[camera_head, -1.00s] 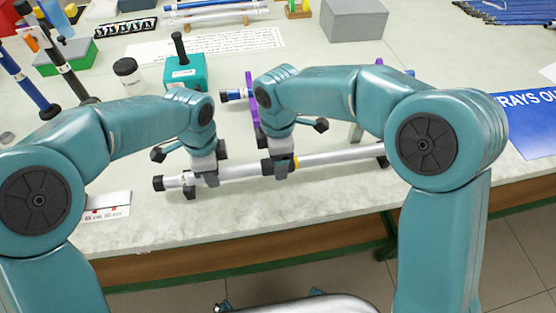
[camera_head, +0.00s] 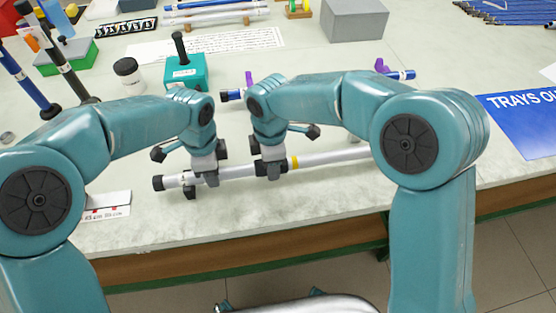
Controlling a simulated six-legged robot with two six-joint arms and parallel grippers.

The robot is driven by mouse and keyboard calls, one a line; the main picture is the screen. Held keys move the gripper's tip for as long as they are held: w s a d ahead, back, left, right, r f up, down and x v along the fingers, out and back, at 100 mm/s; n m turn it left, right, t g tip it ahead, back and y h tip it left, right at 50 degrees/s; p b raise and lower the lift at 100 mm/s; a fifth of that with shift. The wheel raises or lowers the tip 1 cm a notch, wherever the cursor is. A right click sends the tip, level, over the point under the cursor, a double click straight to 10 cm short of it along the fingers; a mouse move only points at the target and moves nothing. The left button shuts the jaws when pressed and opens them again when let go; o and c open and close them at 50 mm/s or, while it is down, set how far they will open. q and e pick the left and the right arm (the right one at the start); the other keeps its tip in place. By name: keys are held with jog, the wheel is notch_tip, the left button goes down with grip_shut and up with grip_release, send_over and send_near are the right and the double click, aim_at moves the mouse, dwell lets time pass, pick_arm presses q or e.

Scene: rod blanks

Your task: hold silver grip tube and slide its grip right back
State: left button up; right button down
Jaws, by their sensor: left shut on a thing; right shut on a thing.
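The silver grip tube (camera_head: 325,159) lies near the front of the table, slanting slightly up to the right. Its black left end cap (camera_head: 158,183) shows; its right end is hidden behind my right arm. My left gripper (camera_head: 201,184) is shut on the tube near its left end. My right gripper (camera_head: 268,169) is shut on the dark grip (camera_head: 283,167) around the middle of the tube, and its fingers hide part of the grip. A yellow band (camera_head: 293,162) shows on the tube just right of the grip.
A blue tube (camera_head: 402,75) lies behind my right arm with purple supports (camera_head: 381,65). A white labelled card (camera_head: 107,207) lies at the front left.

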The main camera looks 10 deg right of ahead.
aim_at(258, 163)
jog(key=a, duration=0.3)
jog(key=shift+a, duration=0.25)
jog(key=shift+d, duration=0.15)
jog(key=c, duration=0.6)
grip_release()
jog(key=shift+o, duration=0.2)
jog(key=shift+r, duration=0.1)
notch_tip(258, 163, up, 12)
